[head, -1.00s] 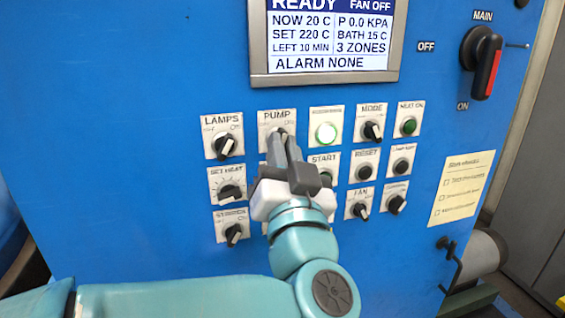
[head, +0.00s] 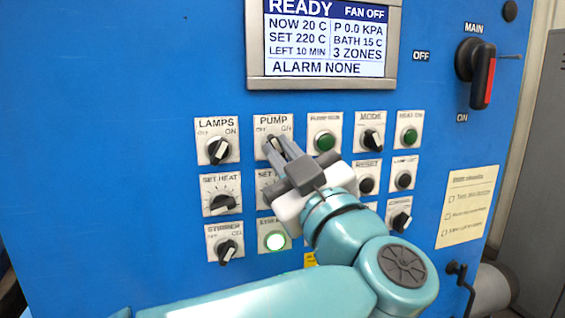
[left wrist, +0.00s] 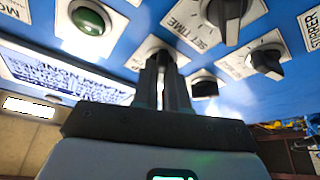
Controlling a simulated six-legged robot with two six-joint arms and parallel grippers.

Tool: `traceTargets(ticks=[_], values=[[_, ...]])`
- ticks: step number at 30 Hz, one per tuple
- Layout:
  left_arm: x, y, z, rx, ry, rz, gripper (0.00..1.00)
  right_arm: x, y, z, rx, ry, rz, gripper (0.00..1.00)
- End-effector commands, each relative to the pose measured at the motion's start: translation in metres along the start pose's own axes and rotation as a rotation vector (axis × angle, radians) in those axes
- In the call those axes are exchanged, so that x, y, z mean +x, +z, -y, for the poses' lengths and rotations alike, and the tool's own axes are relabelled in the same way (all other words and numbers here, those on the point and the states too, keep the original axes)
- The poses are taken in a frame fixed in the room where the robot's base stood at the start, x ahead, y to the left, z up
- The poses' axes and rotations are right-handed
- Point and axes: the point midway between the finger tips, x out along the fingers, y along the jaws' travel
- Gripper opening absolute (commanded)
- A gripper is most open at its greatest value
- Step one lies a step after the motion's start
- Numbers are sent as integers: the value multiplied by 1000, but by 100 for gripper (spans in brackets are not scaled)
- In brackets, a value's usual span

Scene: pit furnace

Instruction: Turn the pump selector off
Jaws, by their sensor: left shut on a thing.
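The pump selector (head: 271,142) is a small dark knob on a white plate marked PUMP (head: 273,121), in the upper row of the blue panel. My left gripper (head: 274,148) reaches up to it from the lower right, and its grey fingers are shut on the knob. The fingers hide most of the knob, so its exact pointing is hard to tell. In the left wrist view the gripper (left wrist: 164,62) closes over the knob in front of its white plate (left wrist: 150,50). The pump-run lamp (head: 324,141), right of the selector, is dark green and unlit. My right gripper is not in view.
The lamps knob (head: 218,150) is close on the left, and the set heat knob (head: 222,203) is below it. A lit lamp (head: 275,241) shows beneath my gripper. The mode knob (head: 372,139) is to the right. The display (head: 325,45) is above.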

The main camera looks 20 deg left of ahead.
Motion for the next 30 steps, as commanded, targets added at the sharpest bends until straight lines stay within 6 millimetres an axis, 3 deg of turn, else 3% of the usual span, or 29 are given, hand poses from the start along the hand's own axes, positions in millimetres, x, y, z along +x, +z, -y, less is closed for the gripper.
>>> traceTargets(ticks=[20, 21, 23, 30], values=[[0, 1, 0, -62, -26, 3, 0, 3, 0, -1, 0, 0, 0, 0], [0, 1, 0, -62, -26, 3, 16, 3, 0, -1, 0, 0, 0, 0], [0, 1, 0, -62, -26, 3, 35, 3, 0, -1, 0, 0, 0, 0], [0, 0, 0, -61, -26, 1, 38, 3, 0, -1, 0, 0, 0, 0]])
